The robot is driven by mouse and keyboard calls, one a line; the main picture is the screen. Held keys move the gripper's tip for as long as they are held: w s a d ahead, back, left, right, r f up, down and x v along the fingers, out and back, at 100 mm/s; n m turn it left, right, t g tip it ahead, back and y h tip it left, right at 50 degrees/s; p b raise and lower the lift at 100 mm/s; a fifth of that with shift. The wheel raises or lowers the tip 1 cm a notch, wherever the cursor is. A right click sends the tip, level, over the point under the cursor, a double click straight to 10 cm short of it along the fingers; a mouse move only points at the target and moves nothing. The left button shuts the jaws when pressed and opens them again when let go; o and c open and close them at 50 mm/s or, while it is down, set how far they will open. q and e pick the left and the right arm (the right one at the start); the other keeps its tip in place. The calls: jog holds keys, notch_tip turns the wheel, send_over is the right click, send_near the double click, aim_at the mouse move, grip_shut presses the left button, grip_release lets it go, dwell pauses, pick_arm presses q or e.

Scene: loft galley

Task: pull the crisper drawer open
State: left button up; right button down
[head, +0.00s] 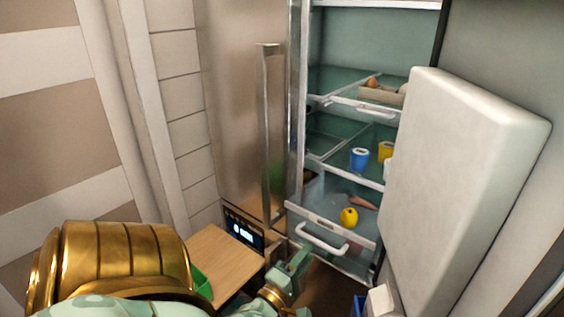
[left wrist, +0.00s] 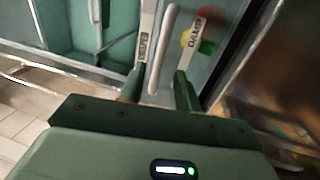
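The crisper drawer (head: 359,268) is at the bottom of the open fridge, with a pale front and a white bar handle (head: 325,242). A yellow round item (head: 349,217) and other produce show in it. I cannot tell whether it stands out from the fridge at all. My left gripper (head: 297,262) is just left of and below the handle in the head view. In the left wrist view its two green fingers (left wrist: 158,80) are apart, with the white handle (left wrist: 164,45) showing in line with the gap between them. Contact is not clear. My right gripper is not in view.
The fridge door (head: 465,180) stands open on the right. Shelves above hold a blue cup (head: 360,158), a yellow cup (head: 385,150) and a tray of food (head: 380,95). A wooden worktop (head: 222,262) lies left of my left gripper, with a green object (head: 201,283) at its edge.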

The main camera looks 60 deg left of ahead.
pick_arm(q)
jog(key=b+v, duration=0.1)
jog(key=v, duration=1.1)
jog(key=s+d+f+m+g+h, duration=0.25)
jog(key=s+f+m+g, duration=0.2)
jog(key=f+m, duration=0.55)
jog(key=s+d+f+m+g+h, duration=0.2)
jog(key=s+f+m+g+h, duration=0.3)
jog(key=f, duration=1)
jog(key=s+d+f+m+g+y+b, duration=0.3)
jog(key=s+f+m+g, duration=0.65)
jog(key=s+f, duration=0.9)
jog(key=w+d+f+h, duration=0.1)
jog(key=w+d+f, duration=0.1)
jog(key=w+d, duration=0.2)
jog(key=shift+w+m+t+h, duration=0.35)
jog(key=shift+w+m, duration=0.1)
jog(key=shift+w, duration=0.15)
